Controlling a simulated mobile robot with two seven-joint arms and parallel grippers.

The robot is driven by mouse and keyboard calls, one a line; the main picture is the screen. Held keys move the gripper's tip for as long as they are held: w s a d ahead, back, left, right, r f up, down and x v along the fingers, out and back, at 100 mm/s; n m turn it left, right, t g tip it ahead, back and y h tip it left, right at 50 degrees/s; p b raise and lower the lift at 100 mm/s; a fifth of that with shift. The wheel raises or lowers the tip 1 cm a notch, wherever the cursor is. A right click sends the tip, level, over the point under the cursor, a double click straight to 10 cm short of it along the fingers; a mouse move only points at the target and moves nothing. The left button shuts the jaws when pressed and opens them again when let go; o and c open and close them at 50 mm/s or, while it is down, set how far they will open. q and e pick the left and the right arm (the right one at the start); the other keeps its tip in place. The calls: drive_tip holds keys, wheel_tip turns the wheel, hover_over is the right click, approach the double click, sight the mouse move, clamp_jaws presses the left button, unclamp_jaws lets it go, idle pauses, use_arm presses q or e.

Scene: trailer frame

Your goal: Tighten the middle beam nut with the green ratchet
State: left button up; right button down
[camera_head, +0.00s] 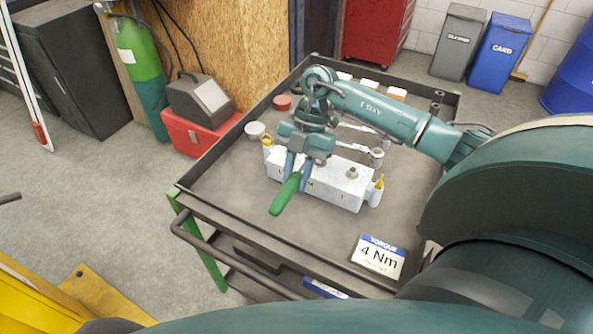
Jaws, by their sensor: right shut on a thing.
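The green ratchet (284,197) is in my right gripper (297,168), which is shut on it above the beam. Its green handle slants down toward the front left, past the beam's front edge. The pale grey beam (335,187) lies on the cart, with a yellow piece at each end. One nut (352,173) shows on top near the beam's right end. The middle nut and the ratchet's head are hidden by my gripper, so I cannot tell whether they touch. My left gripper is out of view.
The cart top (225,185) has raised rims. Other metal tools (365,150) lie behind the beam. A white cup (255,130) and a red round piece (282,102) are at the back left. The cart's front left is clear.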

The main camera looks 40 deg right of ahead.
drive_tip(key=shift+s+a+p, duration=0.1)
drive_tip(key=shift+a+p, duration=0.05)
drive_tip(key=shift+p, duration=0.2)
idle(0.3)
drive_tip(key=shift+f, duration=0.25)
drive_tip(key=shift+f+b, duration=0.75)
drive_tip(key=shift+f, duration=0.35)
drive_tip(key=c, duration=1.8)
unclamp_jaws()
clamp_jaws()
